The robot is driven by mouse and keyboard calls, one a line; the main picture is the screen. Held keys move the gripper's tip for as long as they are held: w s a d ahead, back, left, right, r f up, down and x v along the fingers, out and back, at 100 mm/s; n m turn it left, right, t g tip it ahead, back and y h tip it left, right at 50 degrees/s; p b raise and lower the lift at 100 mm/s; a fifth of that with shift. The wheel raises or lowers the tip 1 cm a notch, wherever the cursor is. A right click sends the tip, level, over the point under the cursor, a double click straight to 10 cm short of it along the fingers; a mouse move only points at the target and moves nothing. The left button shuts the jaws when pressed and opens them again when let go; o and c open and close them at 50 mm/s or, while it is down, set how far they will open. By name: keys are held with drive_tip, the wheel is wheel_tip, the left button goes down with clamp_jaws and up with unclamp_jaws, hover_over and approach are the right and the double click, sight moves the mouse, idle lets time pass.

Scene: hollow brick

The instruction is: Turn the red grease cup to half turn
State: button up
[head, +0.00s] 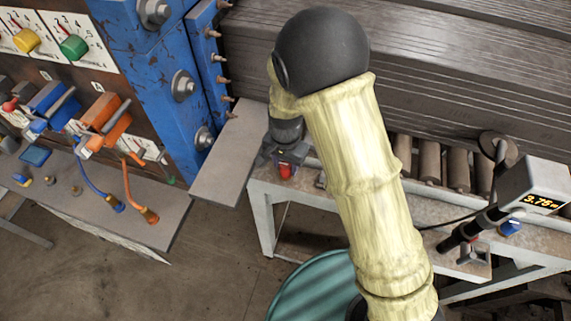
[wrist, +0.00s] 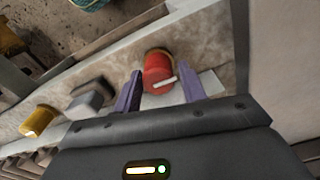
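The red grease cup (wrist: 156,70) is a round red cap with a white pointer bar, seen in the wrist view on a pale worn ledge. The bar points toward the lower right in that view. My gripper (wrist: 160,84) is open, with one purple finger on each side of the cup's near part. Gaps show between the fingers and the cup, so I see no grip. In the head view the red cup (head: 287,171) shows just below my gripper (head: 284,158); my arm hides much around it.
A grey block (wrist: 92,97) and a yellow cap (wrist: 38,120) stand on the same ledge, left of the cup. In the head view, a grey plate (head: 228,160) lies left of my gripper, by a blue frame (head: 150,75). A display box (head: 535,190) stands at the right.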

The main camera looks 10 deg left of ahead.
sight(286, 165)
drive_tip(key=shift+o, duration=0.8)
drive_tip(key=shift+s, duration=0.1)
wheel_tip(286, 165, up, 17)
drive_tip(key=b, duration=0.2)
drive_tip(key=shift+r, duration=0.15)
drive_tip(key=shift+d, duration=0.1)
drive_tip(key=s+d+f+n, duration=0.1)
drive_tip(key=s+d, duration=0.1)
drive_tip(key=d, duration=0.6)
drive_tip(key=s+d+f+n+t, duration=0.1)
drive_tip(key=s+d+f, duration=0.1)
drive_tip(key=d, duration=0.7)
drive_tip(key=s+d+f+n+t, duration=0.1)
drive_tip(key=s+d+f, duration=0.1)
drive_tip(key=d, duration=0.6)
drive_tip(key=shift+s+d+f, duration=0.25)
drive_tip(key=shift+s+d, duration=0.1)
drive_tip(key=shift+s, duration=0.15)
